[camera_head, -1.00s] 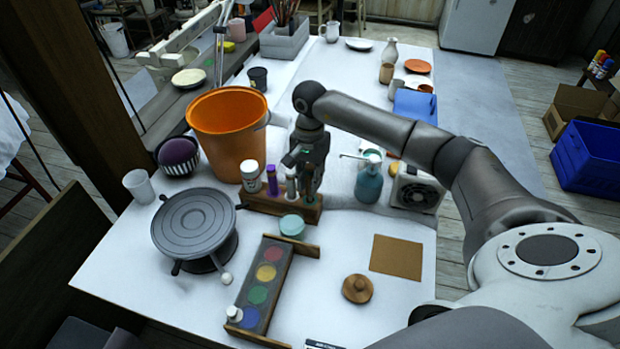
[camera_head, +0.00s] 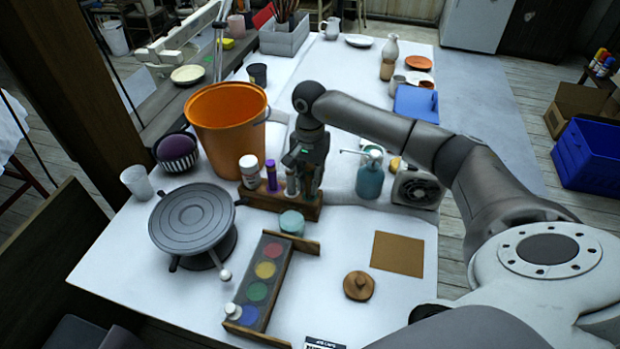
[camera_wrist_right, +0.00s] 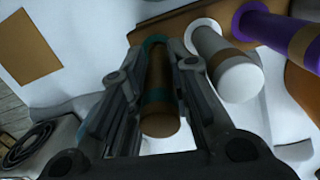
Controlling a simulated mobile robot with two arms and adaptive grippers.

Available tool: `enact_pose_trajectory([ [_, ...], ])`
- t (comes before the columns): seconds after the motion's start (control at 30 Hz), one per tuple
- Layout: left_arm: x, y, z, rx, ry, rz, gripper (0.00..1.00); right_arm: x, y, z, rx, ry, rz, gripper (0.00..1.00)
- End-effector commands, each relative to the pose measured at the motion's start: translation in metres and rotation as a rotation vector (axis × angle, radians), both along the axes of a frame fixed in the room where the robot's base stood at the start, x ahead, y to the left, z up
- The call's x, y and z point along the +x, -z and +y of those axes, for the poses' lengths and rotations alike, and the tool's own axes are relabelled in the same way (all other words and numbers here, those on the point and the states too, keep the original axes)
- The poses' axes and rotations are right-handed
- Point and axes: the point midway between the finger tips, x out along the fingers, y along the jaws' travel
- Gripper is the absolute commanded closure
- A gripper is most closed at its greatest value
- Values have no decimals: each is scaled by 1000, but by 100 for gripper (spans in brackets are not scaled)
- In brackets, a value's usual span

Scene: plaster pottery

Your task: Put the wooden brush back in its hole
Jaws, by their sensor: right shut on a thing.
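The wooden brush (camera_wrist_right: 160,98), a brown handle with a teal band, is between the fingers of my right gripper (camera_wrist_right: 160,105), which is shut on it. In the head view my right gripper (camera_head: 305,175) points down over the right end of a small wooden rack (camera_head: 262,200). In the wrist view the brush's far end meets a teal ring beside the rack's white and purple rings. The fingers hide part of the brush, and I cannot tell how deep it sits. My left gripper is not in view.
A white-capped tube (camera_wrist_right: 235,75) and a purple tube (camera_wrist_right: 275,30) stand close beside the gripper. A teal pump bottle (camera_head: 370,178) is to its right, an orange bucket (camera_head: 228,125) to its left. A teal jar (camera_head: 292,222) stands just in front of the rack.

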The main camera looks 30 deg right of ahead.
Motion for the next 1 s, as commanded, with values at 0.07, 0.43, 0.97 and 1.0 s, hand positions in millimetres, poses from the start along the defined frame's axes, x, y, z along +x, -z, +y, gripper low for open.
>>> enact_pose_trajectory([
  [0.07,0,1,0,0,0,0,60,0,1,0,0,0,0,80],
  [0.43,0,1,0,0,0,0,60,0,1,0,0,0,0,56],
  [0.97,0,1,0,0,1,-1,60,6,-69,-3,0,0,-6,56],
  [1.0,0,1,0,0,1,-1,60,6,-77,-4,0,1,-5,56],
])
